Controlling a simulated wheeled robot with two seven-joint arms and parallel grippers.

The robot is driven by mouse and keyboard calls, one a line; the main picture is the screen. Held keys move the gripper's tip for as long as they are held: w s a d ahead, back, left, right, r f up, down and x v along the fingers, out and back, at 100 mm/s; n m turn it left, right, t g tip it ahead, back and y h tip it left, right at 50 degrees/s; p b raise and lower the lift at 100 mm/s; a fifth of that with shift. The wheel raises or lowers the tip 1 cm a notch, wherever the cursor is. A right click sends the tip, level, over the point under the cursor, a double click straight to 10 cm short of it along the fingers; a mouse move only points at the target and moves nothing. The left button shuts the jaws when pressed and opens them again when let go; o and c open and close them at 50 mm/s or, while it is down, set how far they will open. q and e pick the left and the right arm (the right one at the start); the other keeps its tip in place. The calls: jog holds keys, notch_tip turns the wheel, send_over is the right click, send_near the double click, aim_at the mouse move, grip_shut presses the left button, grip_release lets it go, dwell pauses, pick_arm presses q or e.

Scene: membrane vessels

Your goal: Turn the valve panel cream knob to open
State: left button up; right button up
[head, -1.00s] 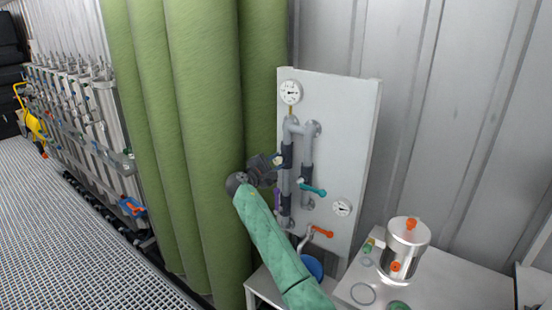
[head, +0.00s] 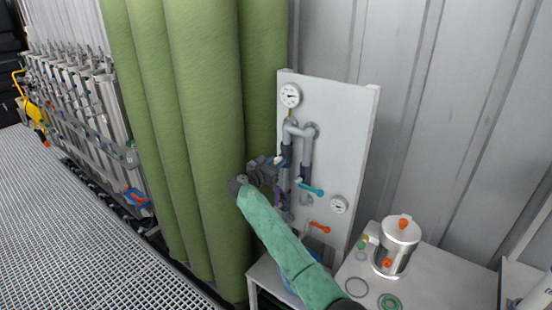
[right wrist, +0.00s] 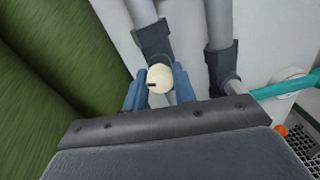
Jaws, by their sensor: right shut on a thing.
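The valve panel (head: 345,120) is a light grey board carrying grey pipes, gauges and coloured handles. The cream knob (right wrist: 160,77) is round with a dark mark at its left edge, and sits between the blue fingers of my right gripper (right wrist: 161,88) in the right wrist view. The fingers are shut on it, one on each side. In the head view my right gripper (head: 276,163) reaches the panel's left pipe from the left, and the knob is mostly hidden there. My left gripper is not in view.
A teal handle (head: 311,188) and an orange handle (head: 320,227) stick out right of and below the knob. Green vertical cylinders (head: 205,150) stand close on the left. A steel vessel (head: 397,247) with orange fittings stands on the table at the lower right.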

jog(key=shift+n+p, duration=0.65)
jog(key=shift+n, duration=0.35)
jog(key=shift+f+n+p, duration=0.1)
jog(key=shift+n+p, duration=0.3)
jog(key=shift+n, duration=0.4)
jog(key=o, duration=1)
jog(key=shift+a, duration=0.1)
